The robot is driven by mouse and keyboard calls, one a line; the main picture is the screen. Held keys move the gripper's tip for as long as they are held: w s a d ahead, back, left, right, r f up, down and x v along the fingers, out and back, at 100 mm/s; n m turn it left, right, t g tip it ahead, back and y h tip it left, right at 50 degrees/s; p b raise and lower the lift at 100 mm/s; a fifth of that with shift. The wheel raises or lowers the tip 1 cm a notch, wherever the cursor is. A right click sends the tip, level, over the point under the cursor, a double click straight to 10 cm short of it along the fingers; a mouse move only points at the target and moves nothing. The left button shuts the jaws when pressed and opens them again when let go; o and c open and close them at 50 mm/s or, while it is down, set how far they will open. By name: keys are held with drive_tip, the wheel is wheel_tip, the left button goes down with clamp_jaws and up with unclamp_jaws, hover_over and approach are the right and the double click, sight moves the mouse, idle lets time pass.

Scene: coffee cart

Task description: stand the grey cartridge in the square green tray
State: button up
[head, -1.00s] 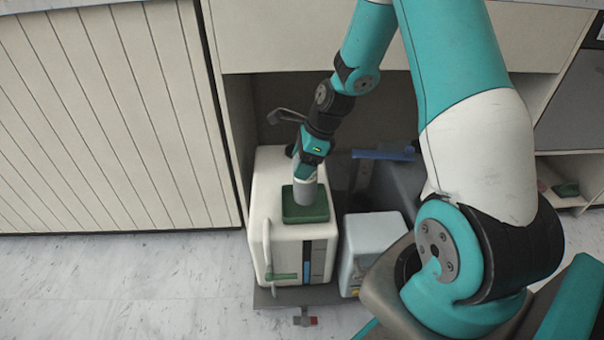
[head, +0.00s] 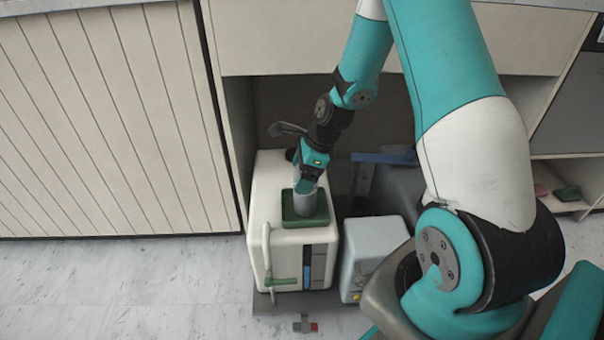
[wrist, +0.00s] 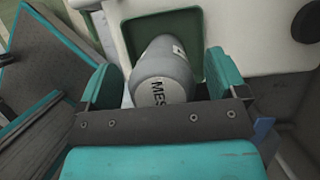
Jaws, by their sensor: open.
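The grey cartridge (head: 304,204) stands upright, or nearly so, in the square green tray (head: 305,223) on top of a white machine. The wrist view shows the rounded grey cartridge (wrist: 163,72), with dark lettering and a small white label, against the green tray (wrist: 135,30). My gripper (head: 308,186) is above the tray, at the cartridge's upper part. In the wrist view my gripper (wrist: 163,85) is open, with one teal finger on each side of the cartridge. The cartridge's base is hard to see.
The white machine (head: 270,200) has a lever at its top back and a green-handled wand in front. A grey box (head: 370,240) stands close on its right, and a blue item (head: 385,157) lies behind. A low shelf at far right holds a small grey cylinder (head: 567,194).

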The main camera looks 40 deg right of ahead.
drive_tip(key=p+v, duration=0.5)
drive_tip(key=v, duration=0.7)
drive_tip(key=s+a+r+n+g, duration=0.1)
drive_tip(key=s+a+r+n, duration=0.4)
drive_tip(key=a+n, duration=0.4)
drive_tip(key=s+a+r+n, duration=0.2)
drive_tip(key=a+r+n, duration=0.5)
drive_tip(key=a+n, duration=0.15)
drive_tip(key=s+a+r+n, duration=0.2)
drive_tip(key=s+a+n, duration=0.2)
drive_tip(key=s+n, duration=0.2)
drive_tip(key=s+a+r+n+g, duration=0.1)
drive_tip(key=s+a+r+n, duration=0.1)
drive_tip(key=s+a+n, duration=0.2)
drive_tip(key=s+n, duration=0.3)
drive_tip(key=n, duration=0.1)
drive_tip(key=shift+r+y, duration=0.3)
